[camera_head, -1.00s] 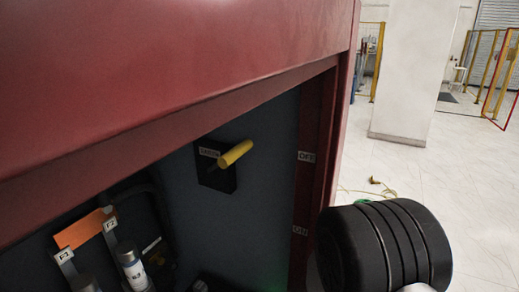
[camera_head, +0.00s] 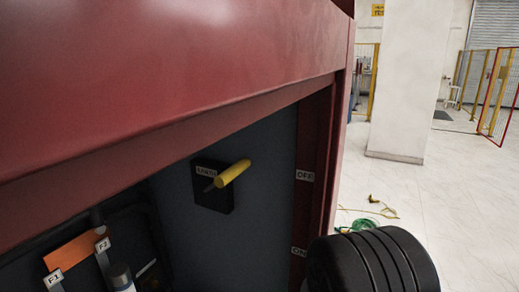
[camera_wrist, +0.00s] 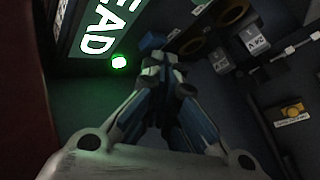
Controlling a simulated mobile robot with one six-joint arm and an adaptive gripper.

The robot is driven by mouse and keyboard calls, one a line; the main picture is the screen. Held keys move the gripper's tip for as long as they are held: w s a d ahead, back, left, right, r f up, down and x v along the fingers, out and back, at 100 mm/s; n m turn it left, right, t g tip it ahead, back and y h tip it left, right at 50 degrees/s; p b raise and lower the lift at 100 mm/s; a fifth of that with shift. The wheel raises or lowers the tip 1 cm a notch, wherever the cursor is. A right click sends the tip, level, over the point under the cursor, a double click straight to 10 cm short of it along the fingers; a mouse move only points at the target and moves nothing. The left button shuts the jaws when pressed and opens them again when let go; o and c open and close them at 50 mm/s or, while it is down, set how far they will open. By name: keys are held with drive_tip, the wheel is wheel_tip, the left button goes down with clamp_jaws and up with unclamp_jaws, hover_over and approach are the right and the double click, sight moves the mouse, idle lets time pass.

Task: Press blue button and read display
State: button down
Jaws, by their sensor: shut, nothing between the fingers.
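In the wrist view, my gripper (camera_wrist: 160,68) is shut and empty, with its fingertips pointing into the dark cabinet. A display (camera_wrist: 92,28) with large white letters, of which "EAD" is readable, is at the upper left, cut off by the frame edge. A lit green light (camera_wrist: 119,61) glows beside it, left of my fingertips. A small blue patch (camera_wrist: 151,41) shows just beyond the fingertips. I cannot tell whether it is the blue button or whether my fingers touch it. In the head view, my gripper, the display and any blue button are out of sight.
The red cabinet (camera_head: 180,70) fills the left of the head view. Inside are a yellow handle (camera_head: 233,172) and an orange card (camera_head: 76,250). A yellow part (camera_wrist: 292,109) sits right of my gripper in the wrist view. Open floor (camera_head: 450,210) lies right.

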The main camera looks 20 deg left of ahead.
drive_tip(key=shift+f, duration=0.5)
idle(0.3)
drive_tip(key=shift+r, duration=0.1)
drive_tip(key=shift+s+d+r+p, duration=0.1)
drive_tip(key=shift+r+p, duration=0.2)
drive_tip(key=shift+r, duration=0.15)
drive_tip(key=shift+s+d+r+p, duration=0.1)
drive_tip(key=shift+r+p, duration=0.15)
drive_tip(key=shift+r, duration=0.2)
wheel_tip(320, 180, up, 5)
drive_tip(key=p, duration=0.4)
drive_tip(key=shift+r+p, duration=0.1)
drive_tip(key=shift+p, duration=0.25)
